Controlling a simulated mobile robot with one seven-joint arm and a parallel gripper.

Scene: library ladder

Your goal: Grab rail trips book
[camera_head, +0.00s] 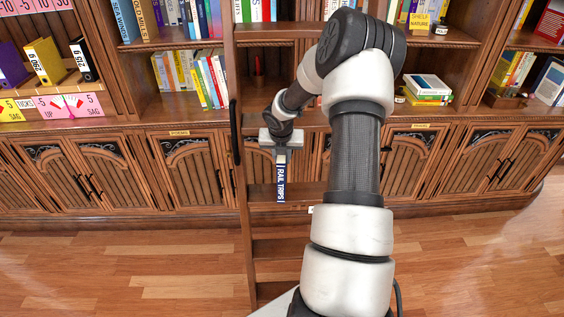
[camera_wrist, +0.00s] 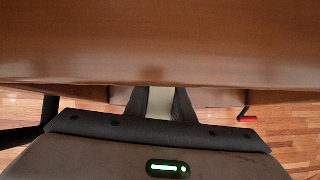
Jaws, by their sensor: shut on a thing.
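The Rail Trips book (camera_head: 281,182) has a blue spine with white lettering and hangs upright below my gripper (camera_head: 281,153). My gripper is shut on its top end. The book is in front of the wooden ladder (camera_head: 243,190), between its side rails as seen in the head view. In the wrist view the book's pale edge (camera_wrist: 160,102) shows between the dark fingers (camera_wrist: 160,112). A broad wooden surface (camera_wrist: 160,45) fills the top of that view, close in front of the fingers. Whether the book touches any wood cannot be told.
A black handle (camera_head: 235,132) is on the ladder's left rail. Shelves with books (camera_head: 205,80) and binders (camera_head: 44,62) stand behind, above carved cabinet doors (camera_head: 190,170). A small book stack (camera_head: 428,90) lies on the right shelf. The wooden floor (camera_head: 130,265) is clear at left.

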